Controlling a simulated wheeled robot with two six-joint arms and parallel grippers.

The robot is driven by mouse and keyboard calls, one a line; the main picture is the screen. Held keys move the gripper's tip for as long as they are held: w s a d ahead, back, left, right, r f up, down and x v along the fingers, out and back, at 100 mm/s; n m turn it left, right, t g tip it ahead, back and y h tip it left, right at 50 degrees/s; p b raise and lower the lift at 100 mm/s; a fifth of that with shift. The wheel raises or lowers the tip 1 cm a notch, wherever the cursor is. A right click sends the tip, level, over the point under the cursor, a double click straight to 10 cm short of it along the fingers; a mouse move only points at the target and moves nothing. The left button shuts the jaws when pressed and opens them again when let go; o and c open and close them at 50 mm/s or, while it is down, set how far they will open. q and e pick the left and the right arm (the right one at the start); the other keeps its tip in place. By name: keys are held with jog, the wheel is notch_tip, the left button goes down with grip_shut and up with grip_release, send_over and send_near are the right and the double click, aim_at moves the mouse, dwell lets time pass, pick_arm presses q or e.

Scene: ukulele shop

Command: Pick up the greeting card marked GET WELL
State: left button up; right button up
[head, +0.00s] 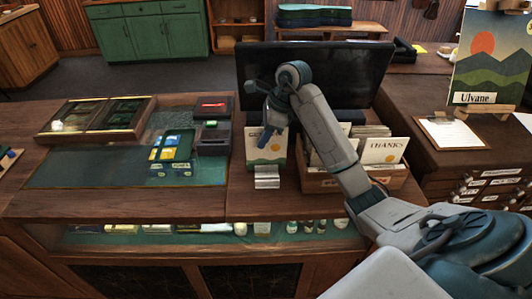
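Whether the gripper touches the card, or is open or shut, is too small to tell. A card marked THANKS (385,151) stands at the front of a wooden card box (345,183), right of the first card. My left gripper is not in view.
A dark monitor (345,68) stands behind the cards. Left are a card terminal (213,137), a small blue display box (170,150) and a glass-topped case (95,116). Right are a clipboard (452,132) and an Ulvane picture (492,60). The green mat (100,168) has free room.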

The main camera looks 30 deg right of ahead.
jog(key=shift+s, duration=0.1)
jog(key=shift+f, duration=0.2)
dwell(0.5)
grip_shut()
